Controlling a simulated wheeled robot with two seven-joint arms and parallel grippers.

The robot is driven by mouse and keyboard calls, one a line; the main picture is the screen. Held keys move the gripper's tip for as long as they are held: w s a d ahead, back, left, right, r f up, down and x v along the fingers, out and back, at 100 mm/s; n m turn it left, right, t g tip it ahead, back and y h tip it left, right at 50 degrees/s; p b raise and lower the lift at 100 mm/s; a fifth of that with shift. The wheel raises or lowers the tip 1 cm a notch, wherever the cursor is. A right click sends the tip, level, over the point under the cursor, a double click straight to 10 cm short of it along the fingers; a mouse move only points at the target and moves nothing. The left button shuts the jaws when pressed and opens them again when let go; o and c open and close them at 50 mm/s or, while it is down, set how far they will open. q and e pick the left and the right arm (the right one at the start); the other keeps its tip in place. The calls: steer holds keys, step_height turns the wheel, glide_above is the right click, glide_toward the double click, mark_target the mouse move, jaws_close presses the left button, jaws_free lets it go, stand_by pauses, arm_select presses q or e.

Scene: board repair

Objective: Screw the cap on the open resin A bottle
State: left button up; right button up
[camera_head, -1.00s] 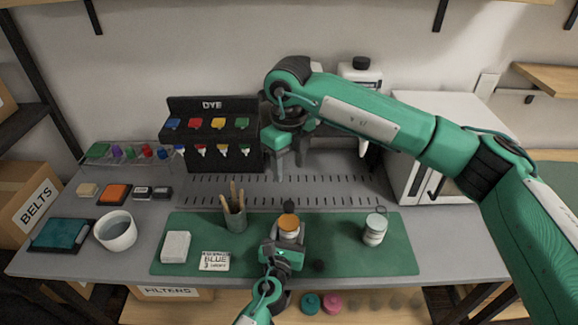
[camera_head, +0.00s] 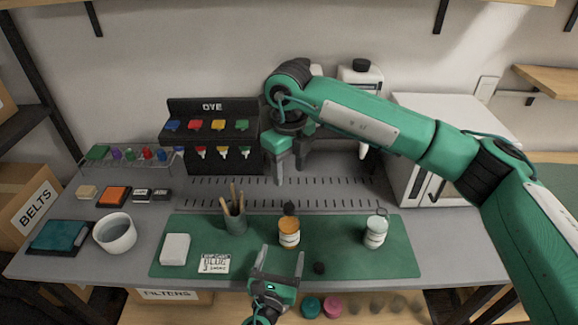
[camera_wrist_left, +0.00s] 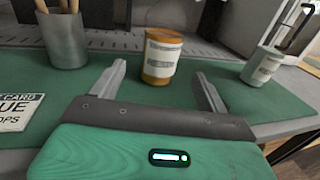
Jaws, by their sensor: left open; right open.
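An amber bottle with a white label (camera_head: 289,234) stands upright on the green mat; it also shows in the wrist view (camera_wrist_left: 161,58). Its label is too small to read. A white bottle (camera_head: 375,232) with a ring-like piece at its top stands to its right. My right gripper (camera_head: 290,166) is open and empty, above the slotted bench area behind the bottle.
A grey cup with sticks (camera_head: 235,217), a white block (camera_head: 175,248) and a printed card (camera_head: 214,263) are left of the amber bottle. A dye rack (camera_head: 212,135) stands at the back. Mat between the two bottles is clear.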

arm_select(q)
steer(key=shift+b+v, duration=0.4)
steer(key=shift+v, duration=2.3)
